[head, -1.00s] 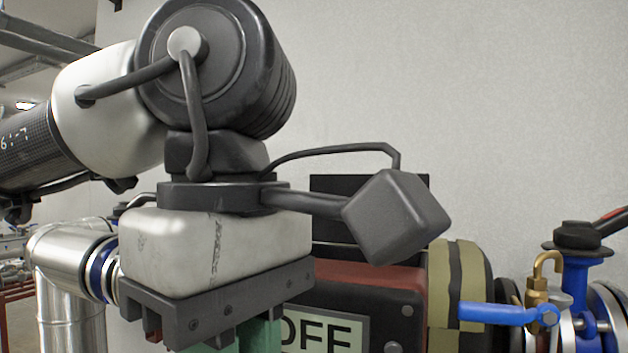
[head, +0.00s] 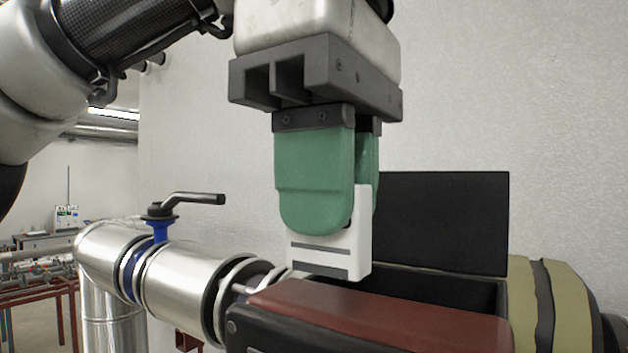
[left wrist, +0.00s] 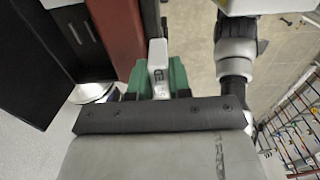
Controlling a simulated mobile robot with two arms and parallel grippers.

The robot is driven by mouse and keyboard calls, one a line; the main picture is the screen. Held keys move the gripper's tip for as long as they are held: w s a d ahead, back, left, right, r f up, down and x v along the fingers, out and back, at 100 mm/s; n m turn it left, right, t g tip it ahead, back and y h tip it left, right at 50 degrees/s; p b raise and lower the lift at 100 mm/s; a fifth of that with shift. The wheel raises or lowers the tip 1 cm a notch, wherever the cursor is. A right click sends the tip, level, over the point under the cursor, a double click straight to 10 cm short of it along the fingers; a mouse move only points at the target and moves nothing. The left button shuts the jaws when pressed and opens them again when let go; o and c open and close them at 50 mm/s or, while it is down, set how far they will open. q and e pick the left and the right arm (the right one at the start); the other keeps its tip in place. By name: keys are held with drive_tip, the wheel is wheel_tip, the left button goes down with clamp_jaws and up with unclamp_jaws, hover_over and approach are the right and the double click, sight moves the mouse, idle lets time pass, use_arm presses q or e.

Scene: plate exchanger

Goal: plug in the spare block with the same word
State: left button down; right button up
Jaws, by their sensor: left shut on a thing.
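My left gripper (head: 335,225) has green fingers and is shut on a white block (head: 318,258) with dark stripes. It holds the block upright above the left end of a dark box (head: 300,335) with a red-brown top (head: 385,312). The box's black lid (head: 442,220) stands open behind its dark opening (head: 455,290). In the left wrist view the white block (left wrist: 157,55) shows between the green fingers, beside the red-brown top (left wrist: 118,30). Small dark letters are on it, too blurred to read. The inside of the box is mostly hidden. My right gripper is not in view.
A silver pipe (head: 180,285) with a black-handled blue valve (head: 160,225) runs to the left of the box. A yellow and black banded part (head: 550,310) adjoins it on the right. The wall stands behind; the air above the box at right is clear.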

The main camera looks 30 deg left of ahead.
use_arm(q)
drive_tip(key=w, duration=0.4)
drive_tip(key=shift+w+d+f, duration=0.1)
drive_tip(key=shift+w+f, duration=0.15)
drive_tip(key=shift+w, duration=0.05)
drive_tip(key=shift+w+f, duration=0.15)
drive_tip(key=shift+w, duration=1.15)
drive_tip(key=shift+w+d+f, duration=0.1)
drive_tip(key=shift+w+f, duration=0.05)
drive_tip(key=shift+w, duration=1.5)
drive_tip(key=shift+w+d+f, duration=0.1)
drive_tip(key=shift+w+f, duration=0.05)
drive_tip(key=shift+w, duration=1.5)
drive_tip(key=shift+w+f, duration=0.2)
drive_tip(key=shift+f, duration=0.05)
drive_tip(key=shift+a+f, duration=0.1)
drive_tip(key=shift+f, duration=2.25)
drive_tip(key=shift+s+f, duration=0.1)
drive_tip(key=shift+f, duration=0.25)
drive_tip(key=shift+f+b, duration=1.05)
drive_tip(key=shift+f, duration=0.15)
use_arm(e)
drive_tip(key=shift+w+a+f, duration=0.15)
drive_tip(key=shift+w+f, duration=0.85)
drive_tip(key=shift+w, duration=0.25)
